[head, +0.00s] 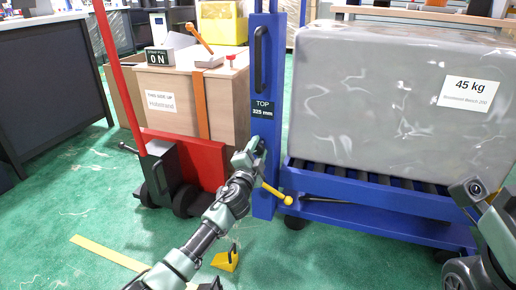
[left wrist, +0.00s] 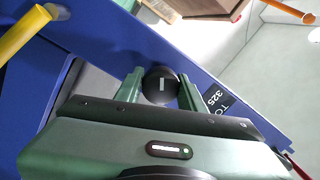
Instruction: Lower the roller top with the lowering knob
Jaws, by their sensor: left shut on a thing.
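The blue lift cart's post (head: 264,60) stands upright in the head view, with a label reading TOP 325 mm. The black lowering knob (left wrist: 160,86) sits on the post in the left wrist view, between my left fingers. My left gripper (head: 256,150) is shut on it; in the head view the gripper hides the knob. The roller top (head: 345,174), blue-framed with dark rollers, carries a large grey wrapped block (head: 395,100) labelled 45 kg. My right gripper is not clearly in view; only part of my right arm shows at the right edge.
A yellow-ended lever (head: 277,193) sticks out low beside the post. A red truck (head: 190,160) carries a cardboard box (head: 170,105) at left. A yellow wedge (head: 226,260) lies on the green floor. A dark cabinet (head: 50,85) stands far left.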

